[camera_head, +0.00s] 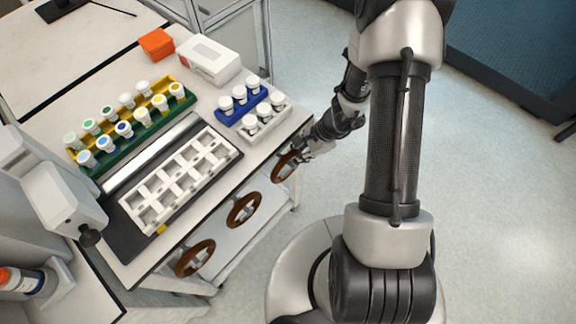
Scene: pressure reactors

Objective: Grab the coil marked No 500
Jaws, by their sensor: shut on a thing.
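Three brown ring-shaped coils hang in a row along the front side of the bench: a left coil (181,262), a middle coil (230,216) and a right coil (275,170). No number can be read on any of them, so I cannot tell which is No 500. My gripper (303,155) is at the right coil, shut on its right edge. The fingertips are small and partly hidden against the coil and bench edge. The right coil is still close beside the bench front, in line with the other two.
On the bench top (122,271) are a white slotted tray (150,217), a green and yellow vial rack (93,171), blue and white vial racks at right, a white box (208,60) and an orange box (156,43). Open floor (500,200) lies to the right.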

